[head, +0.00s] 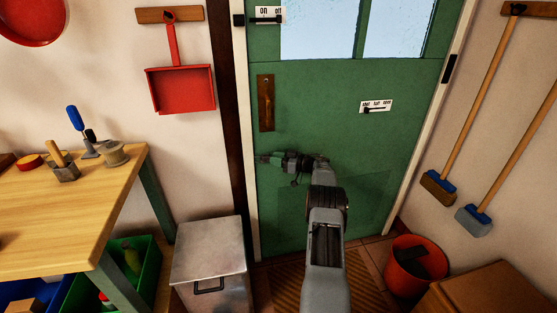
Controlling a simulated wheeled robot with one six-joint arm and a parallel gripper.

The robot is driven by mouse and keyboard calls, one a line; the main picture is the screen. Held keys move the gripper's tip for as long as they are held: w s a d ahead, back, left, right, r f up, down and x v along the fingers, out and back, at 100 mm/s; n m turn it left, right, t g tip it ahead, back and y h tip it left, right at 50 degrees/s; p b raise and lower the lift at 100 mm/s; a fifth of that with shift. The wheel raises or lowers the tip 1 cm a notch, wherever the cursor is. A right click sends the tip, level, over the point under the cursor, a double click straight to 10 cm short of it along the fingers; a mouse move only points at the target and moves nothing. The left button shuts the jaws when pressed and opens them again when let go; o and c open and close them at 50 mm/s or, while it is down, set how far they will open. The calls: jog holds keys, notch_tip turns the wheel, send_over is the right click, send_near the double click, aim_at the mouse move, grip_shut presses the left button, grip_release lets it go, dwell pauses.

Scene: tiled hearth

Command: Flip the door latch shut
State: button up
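The green door (330,100) stands in front of me and looks closed in its white frame. A small white plate (376,105) on its right half carries words that seem to read "shut half open". A thin dark lever with a small knob at its left end lies across the plate's lower part. Another plate, marked "on off" (265,13), sits at the door's upper left with a black bar (262,20) across it. My gripper (263,158) points left in front of the door, below both plates and apart from them. Its fingers are too small to read.
A wooden plate (266,103) is on the door's left side. A metal bin (209,258) and workbench (60,215) stand left. A red bucket (405,268), wooden box (495,295) and hanging brooms (474,95) are right. A mat (290,283) lies before the door.

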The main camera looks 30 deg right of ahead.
jog(key=shift+o, duration=0.9)
jog(key=shift+d, duration=0.1)
jog(key=shift+s+d, duration=0.1)
jog(key=shift+d, duration=0.1)
jog(key=shift+s+d, duration=0.15)
jog(key=shift+s, duration=0.05)
jog(key=p+v, duration=0.1)
jog(key=v, duration=1.2)
jog(key=shift+s, duration=0.15)
jog(key=shift+d, duration=0.1)
